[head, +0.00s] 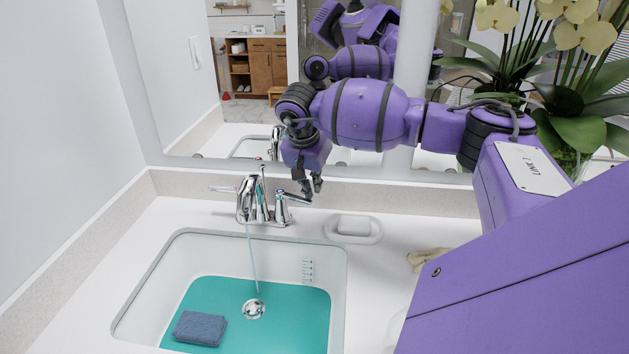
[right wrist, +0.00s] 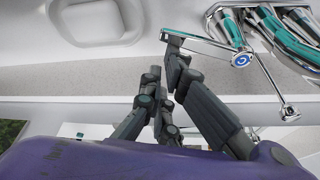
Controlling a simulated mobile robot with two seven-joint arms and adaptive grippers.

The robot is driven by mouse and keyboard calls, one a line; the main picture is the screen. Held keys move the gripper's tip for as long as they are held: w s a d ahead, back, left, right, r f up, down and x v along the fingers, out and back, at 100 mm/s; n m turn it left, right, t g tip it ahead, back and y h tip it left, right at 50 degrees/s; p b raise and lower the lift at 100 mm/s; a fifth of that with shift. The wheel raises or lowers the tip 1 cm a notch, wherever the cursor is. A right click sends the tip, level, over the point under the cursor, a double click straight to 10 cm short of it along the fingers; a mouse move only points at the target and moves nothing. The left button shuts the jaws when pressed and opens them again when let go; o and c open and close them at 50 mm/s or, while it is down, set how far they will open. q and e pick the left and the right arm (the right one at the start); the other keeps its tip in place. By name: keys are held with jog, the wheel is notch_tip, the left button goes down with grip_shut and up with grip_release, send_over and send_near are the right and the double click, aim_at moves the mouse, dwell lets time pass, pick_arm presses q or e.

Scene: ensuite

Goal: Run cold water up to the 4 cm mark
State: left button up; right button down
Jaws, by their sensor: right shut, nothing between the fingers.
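The chrome tap (head: 257,205) stands behind the white sink (head: 347,285). A thin stream of water (head: 252,262) runs from its spout towards the drain (head: 254,308). Depth marks (head: 307,270) are on the back wall, above the teal bottom area; I cannot read their numbers or tell the water level. The right-hand tap handle (head: 282,208) has a lever and, in the right wrist view, a blue-marked cap (right wrist: 241,60). My right gripper (head: 312,190) is shut and empty, its fingertips (right wrist: 165,72) close to the lever's end (right wrist: 195,45); contact is unclear. My left gripper is out of view.
A blue-grey cloth or sponge (head: 200,328) lies in the sink at front left. An empty white soap dish (head: 352,228) sits right of the tap. A beige item (head: 428,260) lies on the counter. The mirror (head: 190,80) rises behind; orchids (head: 575,90) stand at right.

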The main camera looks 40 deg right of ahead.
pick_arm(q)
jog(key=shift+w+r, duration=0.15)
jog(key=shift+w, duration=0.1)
pick_arm(e)
jog(key=shift+s+a, duration=0.6)
jog(key=shift+a, duration=0.25)
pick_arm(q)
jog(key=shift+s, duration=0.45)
